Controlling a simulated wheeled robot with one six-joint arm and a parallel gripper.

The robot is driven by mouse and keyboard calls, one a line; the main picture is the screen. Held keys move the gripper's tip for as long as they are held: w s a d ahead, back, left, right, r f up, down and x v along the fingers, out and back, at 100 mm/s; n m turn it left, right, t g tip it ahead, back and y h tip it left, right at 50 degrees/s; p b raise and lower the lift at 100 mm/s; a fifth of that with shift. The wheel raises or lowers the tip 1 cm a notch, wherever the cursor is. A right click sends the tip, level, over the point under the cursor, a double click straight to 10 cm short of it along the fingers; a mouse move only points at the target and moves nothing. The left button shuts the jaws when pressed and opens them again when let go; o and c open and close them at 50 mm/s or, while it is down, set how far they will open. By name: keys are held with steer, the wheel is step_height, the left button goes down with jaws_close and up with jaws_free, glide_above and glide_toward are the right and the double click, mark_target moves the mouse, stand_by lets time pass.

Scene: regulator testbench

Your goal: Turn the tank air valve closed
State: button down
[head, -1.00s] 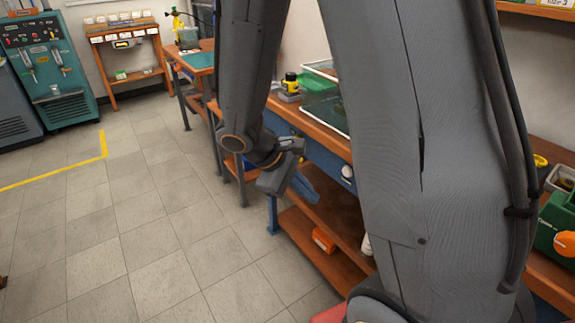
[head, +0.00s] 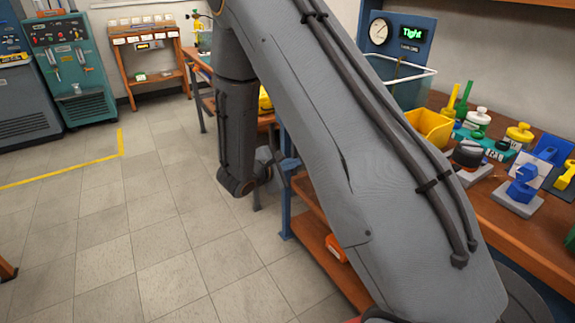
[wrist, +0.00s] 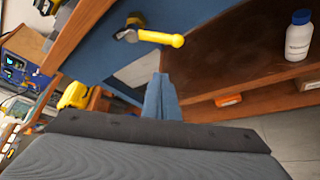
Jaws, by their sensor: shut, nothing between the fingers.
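My gripper (wrist: 160,98) is shut and empty, its blue fingers together at the lower middle of the wrist view. I cannot make out the tank air valve for certain in either view. A yellow-handled part with a dark head (wrist: 152,35) is against the blue panel (wrist: 85,45) in the wrist view, apart from the fingertips; I cannot tell what it is. A small yellow and green item (head: 197,22) stands on the far bench, too small to identify.
The workbench (head: 515,237) on the right carries a yellow bin (head: 430,127), several bottles and a blue fixture (head: 524,184). A white bottle (wrist: 299,36) and an orange box (wrist: 229,100) are on the shelves. A teal machine (head: 72,70) stands far left. The tiled floor (head: 130,240) is open.

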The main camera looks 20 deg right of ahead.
steer(key=d, duration=0.1)
steer(key=d+r+p, duration=0.1)
steer(key=d, duration=0.2)
steer(key=shift+s+d+r, duration=0.15)
steer(key=shift+s+r, duration=0.1)
steer(key=shift+s, duration=0.05)
